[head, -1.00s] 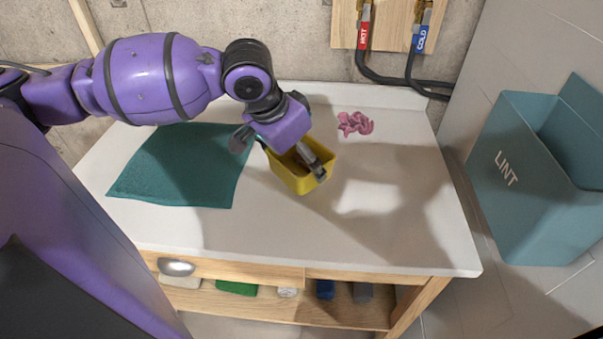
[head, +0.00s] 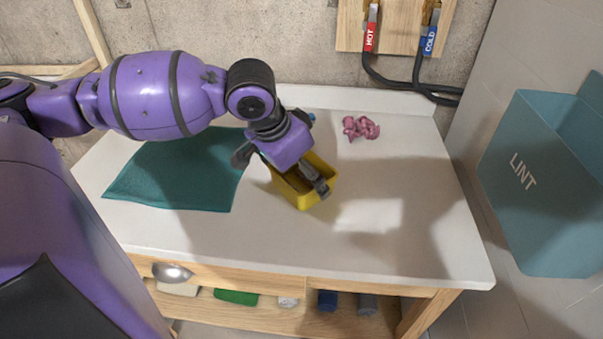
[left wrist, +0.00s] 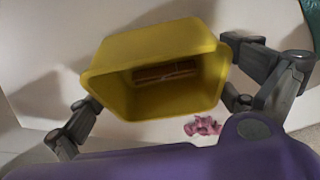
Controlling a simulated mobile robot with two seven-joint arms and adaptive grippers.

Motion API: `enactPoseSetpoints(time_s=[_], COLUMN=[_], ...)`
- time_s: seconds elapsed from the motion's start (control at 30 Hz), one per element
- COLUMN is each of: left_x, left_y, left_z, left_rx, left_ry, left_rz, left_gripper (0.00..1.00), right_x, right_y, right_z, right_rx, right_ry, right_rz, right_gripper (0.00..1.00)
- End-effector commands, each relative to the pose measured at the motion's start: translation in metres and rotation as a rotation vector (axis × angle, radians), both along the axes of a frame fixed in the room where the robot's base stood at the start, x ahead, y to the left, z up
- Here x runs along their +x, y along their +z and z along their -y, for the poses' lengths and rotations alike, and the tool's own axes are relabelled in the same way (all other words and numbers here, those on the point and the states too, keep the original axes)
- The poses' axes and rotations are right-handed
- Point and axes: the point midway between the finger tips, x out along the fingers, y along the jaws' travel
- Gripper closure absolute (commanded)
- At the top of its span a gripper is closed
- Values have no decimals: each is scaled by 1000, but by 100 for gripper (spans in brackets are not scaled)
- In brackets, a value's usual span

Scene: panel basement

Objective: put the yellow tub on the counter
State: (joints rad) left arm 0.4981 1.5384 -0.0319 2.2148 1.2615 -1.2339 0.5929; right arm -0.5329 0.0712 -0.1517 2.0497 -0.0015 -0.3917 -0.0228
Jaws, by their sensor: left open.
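The yellow tub (head: 327,192) is at the middle of the white counter (head: 250,243), to the right of the teal cloth. My left gripper (head: 284,170) is over it with its fingers apart, one on the tub's left and one across its right part. In the left wrist view the tub (left wrist: 150,45) lies between the open fingers (left wrist: 162,95), its mouth facing the camera, with something brownish inside. I cannot tell whether the fingers touch the tub or whether its base rests fully on the counter. My right gripper is not in view.
A teal cloth (head: 175,175) lies flat on the counter's left. A pink crumpled thing (head: 361,128) lies at the back right. The counter's right front is clear. A teal LINT bin (head: 530,200) stands right of the counter, and hoses (head: 405,88) hang behind.

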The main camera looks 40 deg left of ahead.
Motion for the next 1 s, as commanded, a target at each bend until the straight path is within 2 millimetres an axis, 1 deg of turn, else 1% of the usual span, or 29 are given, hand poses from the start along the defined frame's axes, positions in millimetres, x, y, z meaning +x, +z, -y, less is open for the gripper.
enactPoseSetpoints(time_s=[0.13, 0.23, 0.37, 0.6, 0.7, 0.83, 1.0], left_x=[0, -2, -10, -29, -36, -42, -45], left_y=[1, 8, 30, 81, 97, 110, 115], left_z=[0, -1, -3, -7, -8, -9, -10], left_rx=[0, 0, 3, 0, -1, -2, 1], left_ry=[0, 0, 0, 0, 1, 0, -1], left_rz=[0, -1, 2, 3, 4, 4, -1], left_gripper=[0, 0, 0, 0, 0, 0, 0], right_x=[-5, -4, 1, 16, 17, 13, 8], right_y=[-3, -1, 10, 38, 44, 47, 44], right_z=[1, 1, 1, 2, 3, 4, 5], right_rx=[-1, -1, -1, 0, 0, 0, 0], right_ry=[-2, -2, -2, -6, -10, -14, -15], right_rz=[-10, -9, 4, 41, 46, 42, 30], right_gripper=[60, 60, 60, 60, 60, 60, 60])
